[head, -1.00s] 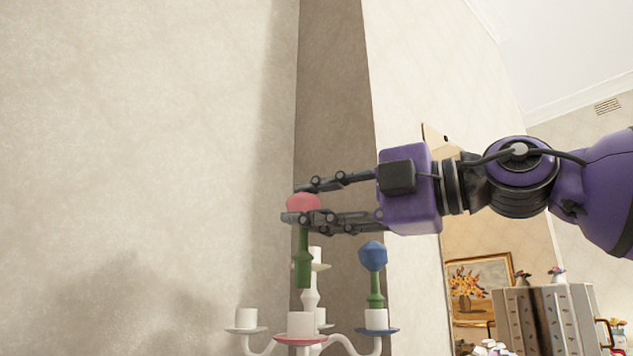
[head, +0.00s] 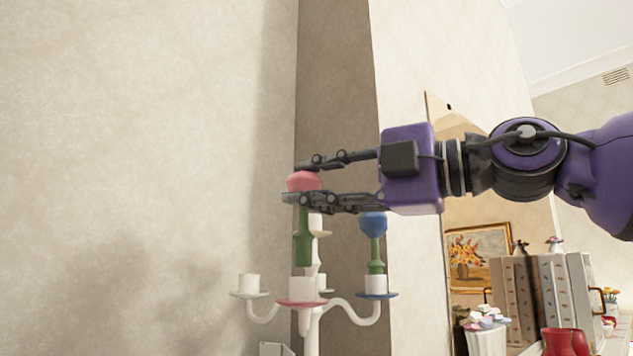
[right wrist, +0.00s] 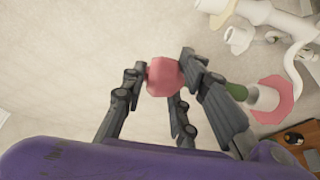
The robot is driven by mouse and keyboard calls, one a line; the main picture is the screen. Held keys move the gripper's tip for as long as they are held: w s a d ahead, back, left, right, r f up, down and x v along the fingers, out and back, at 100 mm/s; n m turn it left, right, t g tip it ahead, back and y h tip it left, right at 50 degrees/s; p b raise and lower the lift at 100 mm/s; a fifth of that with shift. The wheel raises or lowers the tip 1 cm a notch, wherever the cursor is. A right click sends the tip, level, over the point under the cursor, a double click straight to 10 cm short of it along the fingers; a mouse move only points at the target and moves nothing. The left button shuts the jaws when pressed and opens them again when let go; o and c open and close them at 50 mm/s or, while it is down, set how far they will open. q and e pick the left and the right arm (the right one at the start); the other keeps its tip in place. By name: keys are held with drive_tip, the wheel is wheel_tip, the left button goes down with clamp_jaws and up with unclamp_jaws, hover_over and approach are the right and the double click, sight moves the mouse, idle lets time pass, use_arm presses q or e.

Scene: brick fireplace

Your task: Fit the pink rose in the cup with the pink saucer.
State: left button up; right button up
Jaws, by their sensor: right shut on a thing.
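The pink rose (head: 303,181) has a pink head and a green stem that hangs upright. My right gripper (head: 300,180) is shut on its head, and one finger covers part of it. In the head view the stem's lower end is just above the white cup (head: 302,288) with the pink saucer (head: 302,303), on a candelabra arm. A small gap seems to show between them. In the right wrist view the rose head (right wrist: 164,76) is between the fingers, and the green stem end (right wrist: 237,92) points toward the cup and pink saucer (right wrist: 284,101). My left gripper is not in view.
A blue rose (head: 373,223) stands in the cup with the blue saucer (head: 377,295), close at right. An empty white cup (head: 249,284) is at left. Books (head: 545,300), red vases (head: 565,342) and a white pot (head: 487,340) stand at right. The wall behind is clear.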

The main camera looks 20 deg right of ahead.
sight(308, 209)
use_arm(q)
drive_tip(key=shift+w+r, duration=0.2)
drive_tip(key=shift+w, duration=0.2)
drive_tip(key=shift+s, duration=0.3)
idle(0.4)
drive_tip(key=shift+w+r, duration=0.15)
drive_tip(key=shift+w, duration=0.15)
use_arm(e)
drive_tip(key=shift+f, duration=0.3)
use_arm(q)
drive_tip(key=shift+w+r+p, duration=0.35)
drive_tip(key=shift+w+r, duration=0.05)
use_arm(e)
drive_tip(key=shift+f, duration=0.3)
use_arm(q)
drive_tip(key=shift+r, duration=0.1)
use_arm(e)
drive_tip(key=shift+f, duration=0.35)
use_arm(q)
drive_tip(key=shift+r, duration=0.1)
use_arm(e)
drive_tip(key=shift+f, duration=0.3)
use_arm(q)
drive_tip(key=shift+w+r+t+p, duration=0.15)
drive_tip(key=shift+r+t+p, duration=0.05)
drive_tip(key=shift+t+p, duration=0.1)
use_arm(e)
drive_tip(key=shift+f, duration=0.45)
